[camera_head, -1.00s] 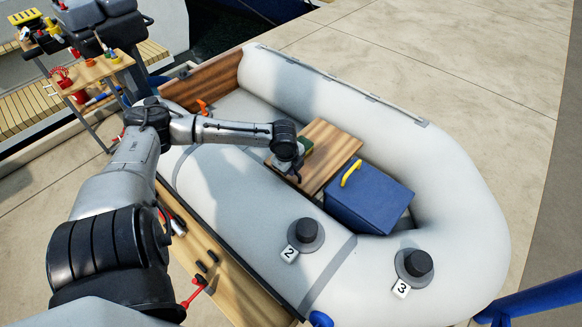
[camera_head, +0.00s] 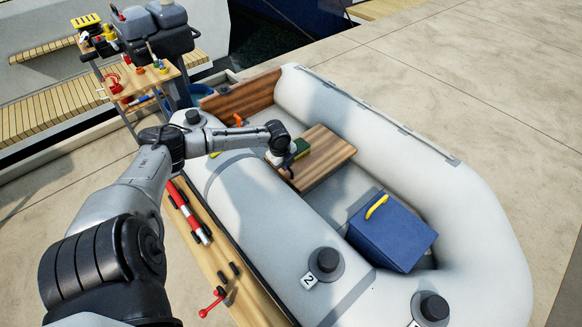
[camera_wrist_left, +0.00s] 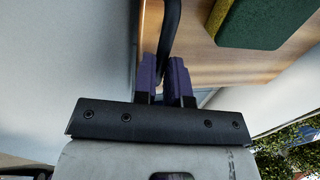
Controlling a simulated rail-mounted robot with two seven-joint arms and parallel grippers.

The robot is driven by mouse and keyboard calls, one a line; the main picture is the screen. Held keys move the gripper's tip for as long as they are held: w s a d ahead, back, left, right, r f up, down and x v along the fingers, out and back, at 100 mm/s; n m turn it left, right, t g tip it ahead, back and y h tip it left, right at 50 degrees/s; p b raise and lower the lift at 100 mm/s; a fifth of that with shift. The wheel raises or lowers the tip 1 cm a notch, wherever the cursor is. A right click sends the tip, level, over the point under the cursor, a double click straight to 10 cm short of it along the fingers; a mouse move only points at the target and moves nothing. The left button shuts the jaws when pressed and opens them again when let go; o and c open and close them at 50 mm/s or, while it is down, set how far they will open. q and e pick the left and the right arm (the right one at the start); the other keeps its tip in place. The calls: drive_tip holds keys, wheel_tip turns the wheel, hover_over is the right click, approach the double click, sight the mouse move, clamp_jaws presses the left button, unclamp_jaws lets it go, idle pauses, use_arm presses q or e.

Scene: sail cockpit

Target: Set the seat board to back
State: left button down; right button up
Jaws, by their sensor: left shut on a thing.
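The seat board (camera_head: 322,162) is a brown wooden plank lying across the inside of the grey inflatable boat, between the blue box and the wooden transom (camera_head: 240,98). My left gripper (camera_head: 288,168) is at the board's near left end. In the left wrist view its purple fingers (camera_wrist_left: 167,80) are shut on a dark bar or strap (camera_wrist_left: 171,28) at the edge of the board. A green and yellow sponge (camera_wrist_left: 262,22) lies on the board. The gripper partly hides the board's near end in the head view. My right gripper is out of view.
A blue box (camera_head: 392,236) with a yellow handle sits on the boat floor toward the bow. A gap of bare floor lies between it and the board. An orange item (camera_head: 238,119) is near the transom. Grey tubes (camera_head: 245,190) border the floor.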

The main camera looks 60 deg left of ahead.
use_arm(q)
drive_tip(key=shift+s+a, duration=0.1)
drive_tip(key=shift+a, duration=0.3)
drive_tip(key=shift+f, duration=0.15)
drive_tip(key=c, duration=1.6)
unclamp_jaws()
drive_tip(key=o, duration=0.4)
drive_tip(key=shift+a, duration=0.15)
drive_tip(key=shift+o, duration=0.2)
drive_tip(key=shift+r, duration=0.25)
wheel_tip(320, 180, up, 13)
drive_tip(key=s+p, duration=0.2)
drive_tip(key=p, duration=0.4)
drive_tip(key=shift+s+d+r, duration=0.15)
drive_tip(key=shift+s+d, duration=0.2)
drive_tip(key=shift+d, duration=0.1)
